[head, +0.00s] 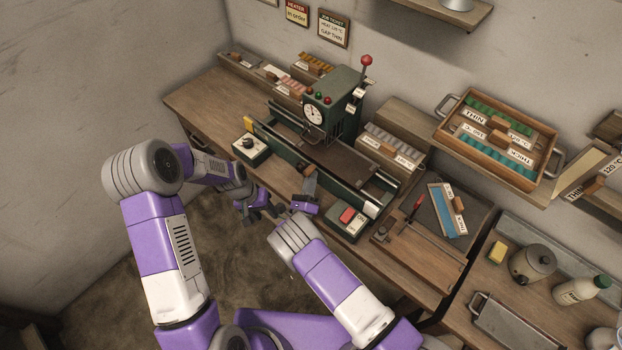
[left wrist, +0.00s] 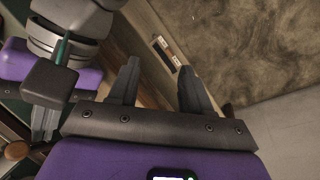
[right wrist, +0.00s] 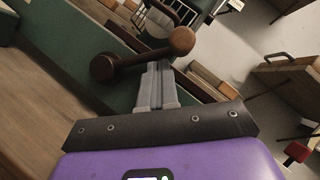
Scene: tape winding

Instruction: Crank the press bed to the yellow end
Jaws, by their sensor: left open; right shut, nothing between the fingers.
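The green press (head: 335,95) stands on the bench, with its dark bed (head: 340,160) lying on a long green rail near the middle, under and right of the press head. The yellow end block (head: 248,123) is at the rail's left end; a whitish block (head: 371,209) is at the right end. A brown crank (right wrist: 140,57) with two round knobs shows in the right wrist view. My right gripper (right wrist: 158,70) is shut and empty, its fingertips close against the crank arm; I cannot tell whether they touch. My left gripper (left wrist: 158,80) is open and empty, in front of the bench.
A dial box (head: 250,147) and a red-button box (head: 347,218) sit at the bench's front edge. A wooden tray (head: 380,233) with tools lies at the right. My two grippers are close together. Open floor lies in front of the bench.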

